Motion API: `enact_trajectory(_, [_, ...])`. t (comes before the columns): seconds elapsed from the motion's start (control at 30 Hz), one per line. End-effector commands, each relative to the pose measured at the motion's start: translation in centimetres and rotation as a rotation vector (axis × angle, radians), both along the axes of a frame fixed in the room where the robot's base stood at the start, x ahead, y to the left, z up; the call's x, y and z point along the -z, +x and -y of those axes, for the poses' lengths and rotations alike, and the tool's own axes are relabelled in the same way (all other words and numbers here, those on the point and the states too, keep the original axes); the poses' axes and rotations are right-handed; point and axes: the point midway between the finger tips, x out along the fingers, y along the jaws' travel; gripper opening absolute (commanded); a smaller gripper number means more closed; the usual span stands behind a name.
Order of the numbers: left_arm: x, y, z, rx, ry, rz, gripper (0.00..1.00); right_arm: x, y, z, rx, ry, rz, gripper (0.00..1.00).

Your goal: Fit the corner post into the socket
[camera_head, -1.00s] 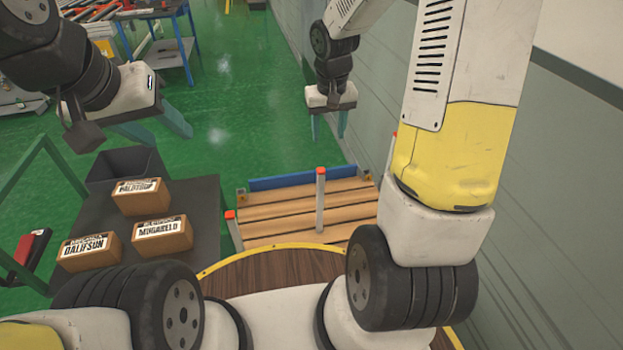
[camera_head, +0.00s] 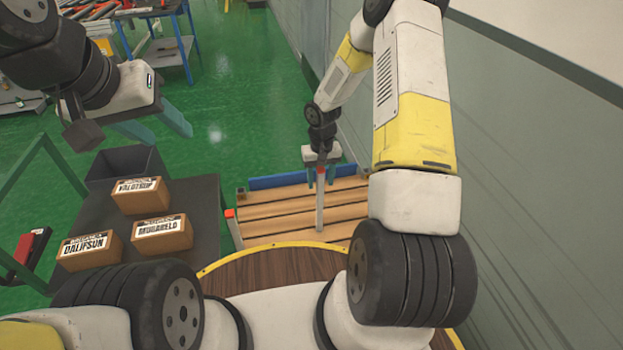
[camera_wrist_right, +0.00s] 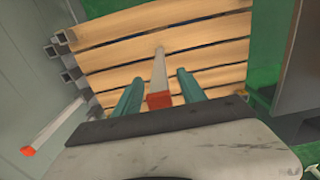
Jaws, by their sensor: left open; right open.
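A grey post (camera_head: 320,208) with a red cap stands upright on the wooden slats (camera_head: 270,205). It also shows in the right wrist view (camera_wrist_right: 158,72), its red cap nearest the camera. My right gripper (camera_head: 321,176) is open at the post's top, with a teal finger on either side and gaps to both. Grey square tube ends (camera_wrist_right: 66,62), which look like sockets, line the slats' edge in the right wrist view. Another red-capped post (camera_wrist_right: 55,125) rises beside them. My left gripper (camera_head: 152,128) is open and empty, well left of the slats.
A dark table (camera_head: 205,210) at left holds a black bin (camera_head: 115,165) and three labelled boxes (camera_head: 162,234). A blue board (camera_head: 275,181) edges the slats' far side. A wall (camera_head: 520,190) runs along the right. Green floor lies open beyond the slats.

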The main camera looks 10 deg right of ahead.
Motion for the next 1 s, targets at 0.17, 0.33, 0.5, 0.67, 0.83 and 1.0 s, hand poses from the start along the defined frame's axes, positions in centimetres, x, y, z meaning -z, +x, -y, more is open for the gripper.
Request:
enact_trajectory(0.17, [0.0, 0.0, 0.0, 0.000, 0.000, 0.000, 0.48, 1.9, 0.0, -0.1, -0.001, 0.000, 0.000, 0.48])
enact_trajectory(0.33, [0.0, 0.0, 0.0, 0.000, 0.000, 0.000, 0.48, 2.1, 0.1, -0.1, -0.001, 0.000, 0.002, 0.48])
enact_trajectory(0.5, [0.0, 0.0, 0.0, 0.000, 0.000, 0.000, 0.48, 2.1, 0.0, -0.1, -0.001, 0.000, 0.002, 0.30])
enact_trajectory(0.67, [0.0, 0.0, 0.0, 0.000, 0.000, 0.000, 0.48, 2.0, 0.0, -0.1, -0.001, 0.000, 0.001, 0.00])
enact_trajectory(0.83, [0.0, 0.0, 0.0, 0.000, 0.000, 0.000, 0.48, 2.0, 0.0, -0.1, -0.001, 0.000, 0.001, 0.00])
enact_trajectory(1.0, [0.0, 0.0, 0.0, 0.000, 0.000, 0.000, 0.48, 2.0, 0.0, -0.1, -0.001, 0.000, 0.001, 0.00])
